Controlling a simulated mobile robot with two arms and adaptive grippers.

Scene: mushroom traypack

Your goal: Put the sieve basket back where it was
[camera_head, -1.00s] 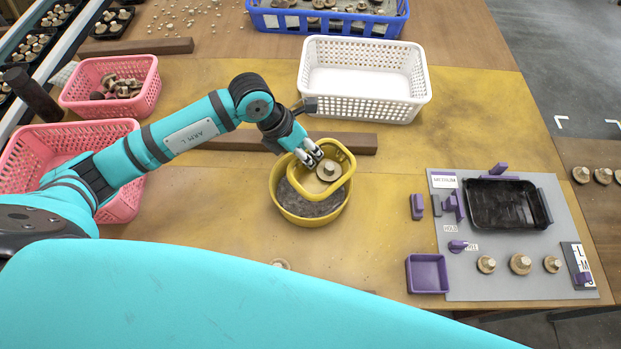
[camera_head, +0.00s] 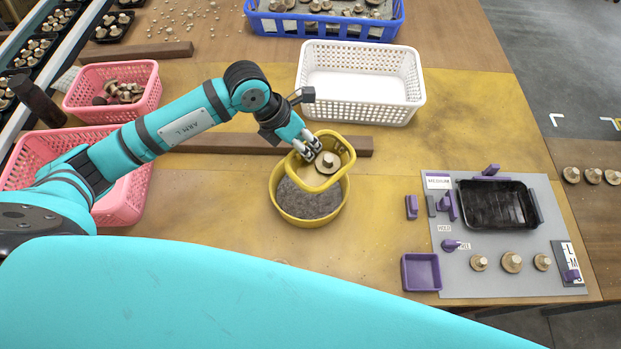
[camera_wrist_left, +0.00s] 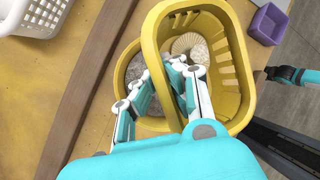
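The yellow sieve basket (camera_head: 340,179) is held tilted above the yellow round bowl (camera_head: 310,219), overlapping its far right part in the head view. A brown mushroom (camera_head: 328,162) shows within the basket, and a pale ribbed mushroom cap (camera_wrist_left: 188,43) shows there in the left wrist view. The bowl holds grey, crumbly material. A teal arm end, probably my right gripper (camera_wrist_left: 268,74), shows small at the wrist view's right edge; its fingers are unclear.
A brown bar (camera_head: 240,143) lies just behind the bowl. A white crate (camera_head: 360,108) stands behind it, and pink crates (camera_head: 120,205) stand left. A grey board (camera_head: 470,281) with a black tray (camera_head: 497,204) is at right. Table space in front of the bowl is clear.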

